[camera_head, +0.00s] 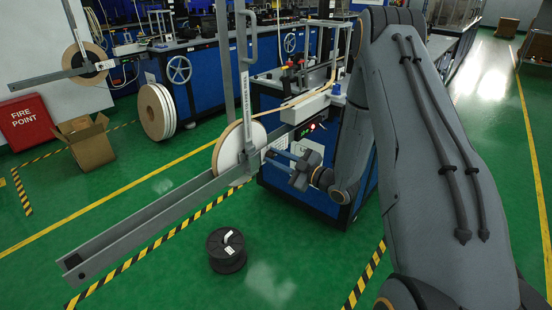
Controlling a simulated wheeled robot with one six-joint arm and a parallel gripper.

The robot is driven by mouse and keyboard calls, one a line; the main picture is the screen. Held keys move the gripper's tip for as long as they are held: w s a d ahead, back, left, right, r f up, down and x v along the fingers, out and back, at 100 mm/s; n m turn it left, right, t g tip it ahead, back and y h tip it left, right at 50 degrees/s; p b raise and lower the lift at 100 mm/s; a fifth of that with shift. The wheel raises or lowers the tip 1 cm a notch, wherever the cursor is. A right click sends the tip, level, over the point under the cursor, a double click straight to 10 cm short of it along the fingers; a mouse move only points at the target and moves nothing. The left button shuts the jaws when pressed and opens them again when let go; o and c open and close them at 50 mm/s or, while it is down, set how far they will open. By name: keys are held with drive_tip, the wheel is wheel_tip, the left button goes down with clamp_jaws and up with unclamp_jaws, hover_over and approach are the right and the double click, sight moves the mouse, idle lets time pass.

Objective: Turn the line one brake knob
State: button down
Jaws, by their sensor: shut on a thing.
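A tape reel (229,149) with a pale face hangs on the grey payoff arm (150,222), beside a grey upright post (243,95). My gripper (271,155) reaches in from the right with its fingers pointing left at the reel's hub side. It is shut on the brake knob there. The knob is small and mostly hidden by the fingers, so its turn angle cannot be made out.
A blue machine bench (300,192) stands just behind my gripper. A black spool (226,250) lies on the green floor in front. The long payoff arm juts out to the lower left. An open cardboard box (88,148) and a red fire point box (27,121) stand at the left.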

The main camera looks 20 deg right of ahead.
drive_tip(key=c, duration=1.5)
unclamp_jaws()
drive_tip(key=shift+c, duration=0.2)
drive_tip(key=v, duration=0.7)
drive_tip(key=shift+s+d+b, duration=0.2)
drive_tip(key=shift+s+b, duration=0.15)
drive_tip(key=shift+b, duration=0.1)
